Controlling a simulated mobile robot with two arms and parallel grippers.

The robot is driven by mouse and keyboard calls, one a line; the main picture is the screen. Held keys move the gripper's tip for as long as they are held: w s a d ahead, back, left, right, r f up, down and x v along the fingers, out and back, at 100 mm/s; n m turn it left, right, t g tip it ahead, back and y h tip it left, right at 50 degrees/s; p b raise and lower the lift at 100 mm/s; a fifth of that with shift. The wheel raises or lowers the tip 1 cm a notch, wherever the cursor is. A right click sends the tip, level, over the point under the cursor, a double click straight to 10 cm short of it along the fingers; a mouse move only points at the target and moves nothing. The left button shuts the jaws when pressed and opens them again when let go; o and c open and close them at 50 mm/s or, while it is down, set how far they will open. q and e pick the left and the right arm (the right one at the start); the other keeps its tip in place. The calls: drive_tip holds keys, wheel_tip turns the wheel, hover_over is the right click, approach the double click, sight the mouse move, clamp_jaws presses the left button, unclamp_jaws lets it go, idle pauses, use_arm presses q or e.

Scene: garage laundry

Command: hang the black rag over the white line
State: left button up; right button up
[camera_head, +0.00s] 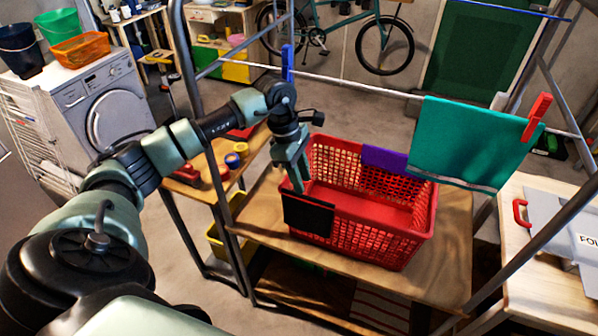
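The black rag (308,213) hangs over the near left rim of a red basket (385,234) on a wooden bench. The white line (360,86) runs across above and behind the basket, with a bare stretch between a blue clothespin (287,62) and a teal towel (468,142). My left gripper (298,178) points down at the basket's left corner, its fingertips just above or at the rag's top edge. I cannot tell whether it touches the rag or how far its fingers are apart. My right gripper is out of view.
A purple cloth (385,158) lies over the basket's far rim. A red clothespin (537,115) sits on the line at the teal towel. Grey metal posts (190,85) frame the bench. A side table with a folding board (560,235) stands right.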

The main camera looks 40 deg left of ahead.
sight(307, 197)
use_arm(q)
drive_tip(key=b+x, duration=0.4)
drive_tip(key=x, duration=0.2)
drive_tip(key=shift+f, duration=0.4)
drive_tip(key=shift+w+d+f+b, duration=0.15)
drive_tip(key=shift+w+f+b, duration=0.05)
drive_tip(key=shift+f+b, duration=0.4)
clamp_jaws()
drive_tip(key=shift+d+p+v, duration=0.25)
drive_tip(key=shift+p+v, duration=0.45)
drive_tip(key=shift+v, duration=0.4)
drive_tip(key=shift+w+d+p+v, duration=0.1)
drive_tip(key=shift+d+p+v, duration=0.15)
drive_tip(key=shift+p+v, duration=0.55)
drive_tip(key=shift+w+d+p+v, duration=0.1)
drive_tip(key=shift+d+p+v, duration=0.15)
drive_tip(key=shift+v, duration=1.05)
drive_tip(key=shift+w+d+p+v, duration=0.1)
drive_tip(key=shift+d+p+v, duration=0.1)
drive_tip(key=shift+p+v, duration=0.65)
drive_tip(key=shift+r, duration=0.4)
drive_tip(key=shift+f+b, duration=0.1)
drive_tip(key=shift+b, duration=0.3)
